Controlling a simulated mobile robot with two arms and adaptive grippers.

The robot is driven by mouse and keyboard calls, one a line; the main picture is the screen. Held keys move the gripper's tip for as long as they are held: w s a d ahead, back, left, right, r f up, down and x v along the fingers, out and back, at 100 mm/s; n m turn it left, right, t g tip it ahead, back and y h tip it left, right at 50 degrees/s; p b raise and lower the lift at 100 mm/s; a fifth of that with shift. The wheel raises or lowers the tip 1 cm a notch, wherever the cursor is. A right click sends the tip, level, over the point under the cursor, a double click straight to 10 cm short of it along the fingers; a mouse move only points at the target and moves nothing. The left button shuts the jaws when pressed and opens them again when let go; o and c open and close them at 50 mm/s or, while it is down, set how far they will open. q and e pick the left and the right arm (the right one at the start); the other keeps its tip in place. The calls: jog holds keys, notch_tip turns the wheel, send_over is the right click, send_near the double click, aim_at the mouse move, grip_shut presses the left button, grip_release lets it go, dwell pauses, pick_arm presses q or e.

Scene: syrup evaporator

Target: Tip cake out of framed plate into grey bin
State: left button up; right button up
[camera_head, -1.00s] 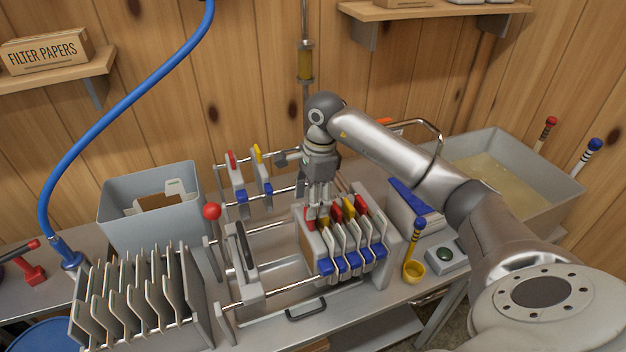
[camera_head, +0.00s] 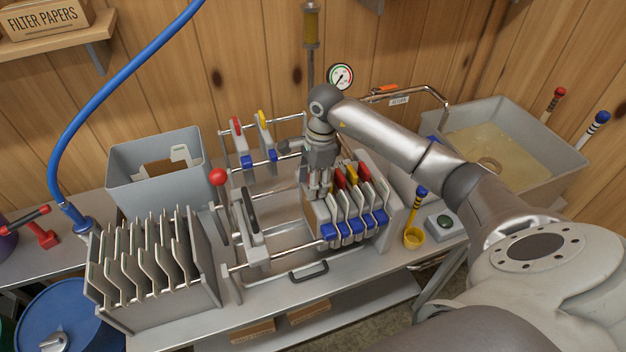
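The grey bin (camera_head: 150,183) stands at the back left, holding a brown piece and a pale notched piece. A pack of framed plates (camera_head: 352,215) with red, yellow and blue tabs sits on the press rails right of centre. My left gripper is out of view.
A rack of pale plates (camera_head: 150,262) stands front left. A red-knobbed lever (camera_head: 219,177) rises between bin and press. A liquid-filled basin (camera_head: 500,150) is back right; a blue hose (camera_head: 120,95) hangs left.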

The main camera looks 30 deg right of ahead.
grip_shut()
jog(key=shift+w+d+r+p, duration=0.1)
jog(key=shift+r+p, duration=0.4)
jog(key=shift+r, duration=0.35)
notch_tip(320, 180, up, 18)
jog(key=p, duration=0.8)
jog(key=shift+f, duration=0.25)
